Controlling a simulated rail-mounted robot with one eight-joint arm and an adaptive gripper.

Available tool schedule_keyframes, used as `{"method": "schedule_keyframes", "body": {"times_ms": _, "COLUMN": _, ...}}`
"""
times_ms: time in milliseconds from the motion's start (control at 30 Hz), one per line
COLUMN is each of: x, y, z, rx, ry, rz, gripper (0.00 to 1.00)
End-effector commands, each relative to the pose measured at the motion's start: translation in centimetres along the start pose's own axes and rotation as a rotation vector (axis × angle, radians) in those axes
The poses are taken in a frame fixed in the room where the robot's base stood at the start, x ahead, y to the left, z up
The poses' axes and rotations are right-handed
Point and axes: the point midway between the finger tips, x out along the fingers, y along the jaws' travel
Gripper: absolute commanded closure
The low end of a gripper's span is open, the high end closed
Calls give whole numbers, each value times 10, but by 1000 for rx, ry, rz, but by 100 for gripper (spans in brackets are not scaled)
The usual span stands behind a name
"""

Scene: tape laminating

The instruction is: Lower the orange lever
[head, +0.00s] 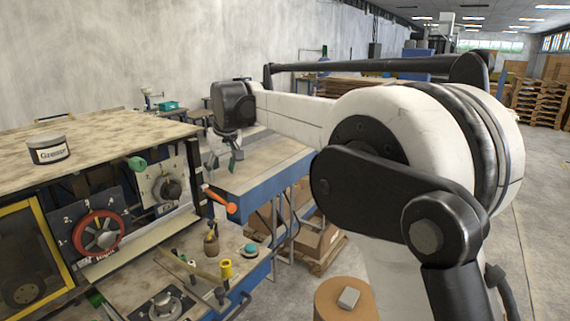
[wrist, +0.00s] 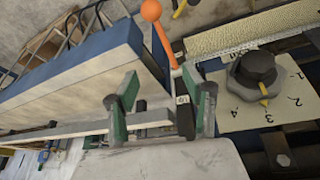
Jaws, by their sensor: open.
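The orange lever (head: 222,201) sticks out from the right end of the machine in the head view, its rounded end pointing right and slightly down. In the wrist view its orange ball knob (wrist: 151,10) is at the top, with an orange shaft running down to a mount. My gripper (head: 226,158) is above the lever in the head view, apart from it in the picture. In the wrist view my gripper (wrist: 160,100) has its two green-sided fingers spread with nothing held. The lever's knob lies beyond the fingertips.
A numbered dial (head: 170,190) and a red handwheel (head: 98,233) are on the machine's front. A green knob (head: 137,164) is near the dial. A can (head: 47,149) stands on the machine top. A blue-edged table (head: 255,165) is behind the lever. Yellow (head: 226,268) and teal (head: 250,249) parts sit below.

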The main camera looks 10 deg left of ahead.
Motion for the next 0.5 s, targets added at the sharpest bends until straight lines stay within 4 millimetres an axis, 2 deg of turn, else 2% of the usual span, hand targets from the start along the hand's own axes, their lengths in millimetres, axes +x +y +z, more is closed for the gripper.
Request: {"method": "schedule_keyframes", "body": {"times_ms": 500, "x": -80, "y": 0, "z": 2, "rx": 0, "ry": 2, "rz": -1, "gripper": 55}}
